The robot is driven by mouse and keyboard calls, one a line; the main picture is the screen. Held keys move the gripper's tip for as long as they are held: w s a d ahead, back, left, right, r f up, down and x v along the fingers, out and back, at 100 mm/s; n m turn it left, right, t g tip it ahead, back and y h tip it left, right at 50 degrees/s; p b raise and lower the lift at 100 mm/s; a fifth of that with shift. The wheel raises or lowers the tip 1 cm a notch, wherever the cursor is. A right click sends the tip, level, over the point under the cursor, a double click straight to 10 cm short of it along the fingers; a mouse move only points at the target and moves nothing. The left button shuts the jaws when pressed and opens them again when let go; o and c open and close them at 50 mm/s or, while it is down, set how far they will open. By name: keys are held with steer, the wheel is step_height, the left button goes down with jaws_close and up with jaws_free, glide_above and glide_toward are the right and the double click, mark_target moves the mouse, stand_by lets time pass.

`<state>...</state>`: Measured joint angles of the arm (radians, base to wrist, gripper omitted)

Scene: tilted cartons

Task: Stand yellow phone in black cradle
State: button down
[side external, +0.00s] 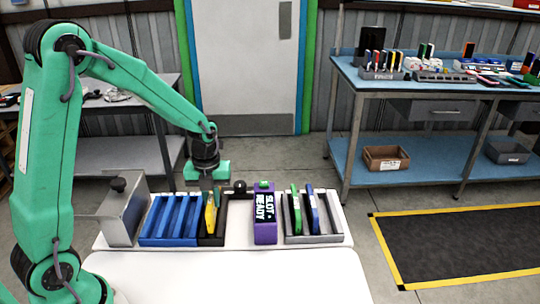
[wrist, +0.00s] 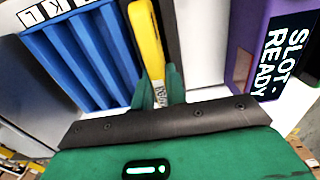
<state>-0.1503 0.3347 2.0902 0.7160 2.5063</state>
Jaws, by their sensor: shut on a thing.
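The yellow phone (side external: 210,214) stands leaning in the black cradle (side external: 212,240), between the blue rack and the purple box. In the wrist view the yellow phone (wrist: 147,40) runs up from between my green fingers, with the dark cradle (wrist: 172,30) beside it. My gripper (side external: 212,190) is over the cradle, its fingers pointing down at the phone's upper end. In the wrist view my gripper (wrist: 161,86) is shut on the phone. The phone's lower end is hidden by the cradle in the side view, so I cannot tell whether it is fully seated.
An empty blue slotted rack (side external: 170,220) is left of the cradle. A purple box (side external: 265,215) reading "SLOT READY" stands to the right. Beyond it a grey rack (side external: 312,238) holds a green and a blue phone. A metal bracket (side external: 125,212) stands far left. The white table front (side external: 230,280) is clear.

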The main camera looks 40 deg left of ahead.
steer(key=shift+f, duration=0.75)
steer(key=shift+f, duration=0.4)
stand_by(1.1)
steer(key=c, duration=1.3)
jaws_free()
steer(key=shift+c, duration=0.2)
steer(key=shift+r, duration=0.1)
steer(key=shift+r, duration=3.85)
step_height(320, 180, up, 7)
